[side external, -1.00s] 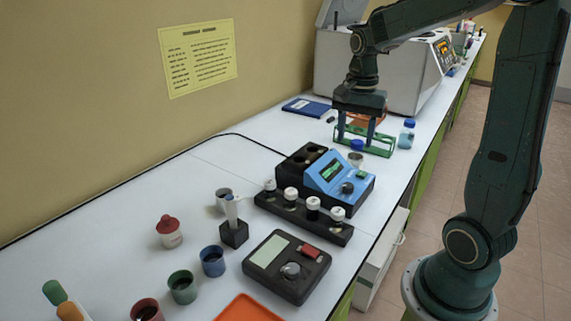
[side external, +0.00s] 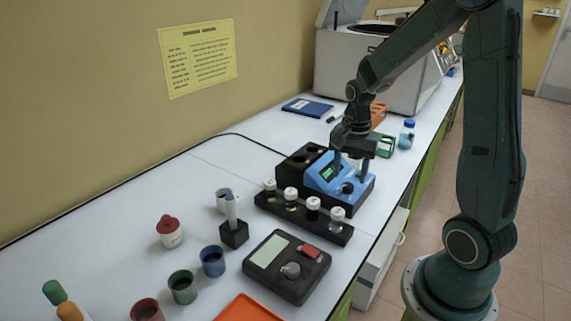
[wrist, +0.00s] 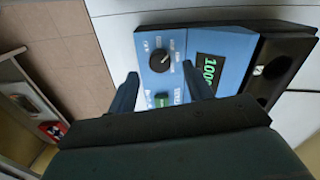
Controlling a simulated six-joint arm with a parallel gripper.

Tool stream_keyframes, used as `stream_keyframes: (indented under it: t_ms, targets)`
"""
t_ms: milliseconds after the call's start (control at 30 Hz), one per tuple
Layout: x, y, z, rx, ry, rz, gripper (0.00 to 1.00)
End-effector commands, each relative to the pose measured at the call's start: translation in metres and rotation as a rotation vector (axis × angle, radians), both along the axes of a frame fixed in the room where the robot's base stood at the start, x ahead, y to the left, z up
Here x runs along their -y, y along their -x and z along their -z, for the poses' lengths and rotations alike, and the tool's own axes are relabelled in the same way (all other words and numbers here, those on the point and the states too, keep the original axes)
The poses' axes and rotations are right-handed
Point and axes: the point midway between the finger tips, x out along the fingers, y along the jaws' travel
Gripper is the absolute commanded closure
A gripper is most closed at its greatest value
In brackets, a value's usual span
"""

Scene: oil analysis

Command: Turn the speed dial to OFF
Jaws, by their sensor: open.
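A blue-topped device (side external: 325,176) stands on the bench with a lit green display (wrist: 209,70) reading about 1000. Its round black dial (wrist: 160,62) has a pointer line and small labels around it that I cannot read. The dial also shows in the side view (side external: 348,188). My gripper (side external: 349,172) is open above this device, pointing down. In the wrist view my gripper (wrist: 160,70) has one finger on each side of the dial, with visible space between. I cannot tell the fingers' height above the panel.
A black rack (side external: 303,219) with white-capped vials stands in front of the device. A black unit (side external: 286,267) with a grey knob and red switch is nearer. A green button (wrist: 161,100) sits beside the dial. A green rack (side external: 383,146) stands behind.

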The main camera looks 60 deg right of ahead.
Motion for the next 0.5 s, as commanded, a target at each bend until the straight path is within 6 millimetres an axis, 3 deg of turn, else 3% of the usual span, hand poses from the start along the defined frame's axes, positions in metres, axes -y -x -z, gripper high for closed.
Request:
stream_keyframes:
  t_ms: [200,500]
  targets:
    - [0.000,0.000,0.025,-0.002,-0.001,0.000,0.49]
    - [0.000,0.000,0.035,0.000,0.000,0.000,0.49]
